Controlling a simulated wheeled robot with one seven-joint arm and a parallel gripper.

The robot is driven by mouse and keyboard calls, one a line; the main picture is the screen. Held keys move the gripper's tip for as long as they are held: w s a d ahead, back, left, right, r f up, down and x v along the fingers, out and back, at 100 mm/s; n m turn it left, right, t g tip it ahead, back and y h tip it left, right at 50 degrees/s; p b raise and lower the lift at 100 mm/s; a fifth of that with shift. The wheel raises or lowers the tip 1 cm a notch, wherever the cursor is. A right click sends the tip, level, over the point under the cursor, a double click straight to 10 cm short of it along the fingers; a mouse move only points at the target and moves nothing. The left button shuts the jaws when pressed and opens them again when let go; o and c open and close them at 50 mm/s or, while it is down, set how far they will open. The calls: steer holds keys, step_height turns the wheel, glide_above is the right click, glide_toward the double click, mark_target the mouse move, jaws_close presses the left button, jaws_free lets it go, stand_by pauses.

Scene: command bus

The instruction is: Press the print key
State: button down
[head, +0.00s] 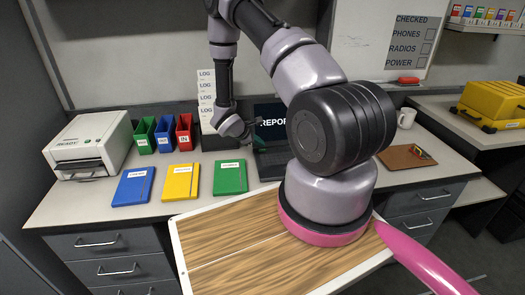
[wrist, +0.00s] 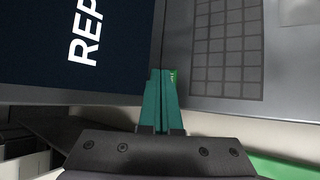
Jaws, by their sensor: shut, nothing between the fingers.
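A dark laptop (head: 273,112) with a screen reading "REPORT" stands open on the counter, partly hidden behind my arm in the head view. In the wrist view its screen (wrist: 70,50) is at the left and its grey key grid (wrist: 228,45) at the right. My gripper (wrist: 160,72) is shut and empty, its teal fingers over the laptop's edge area between screen and key grid.
A white printer (head: 92,142) stands at the left. Green, blue and red bins (head: 184,133) stand beside it. Blue (head: 133,187), yellow (head: 181,182) and green (head: 230,177) notebooks lie in front. A brown clipboard (head: 400,160) and a white mug (head: 406,117) are at the right.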

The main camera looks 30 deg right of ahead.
mark_target(260, 151)
steer(key=shift+f, duration=0.1)
stand_by(0.6)
steer(key=shift+f, duration=0.35)
steer(key=shift+f, duration=0.3)
stand_by(0.5)
steer(key=shift+r, duration=3.25)
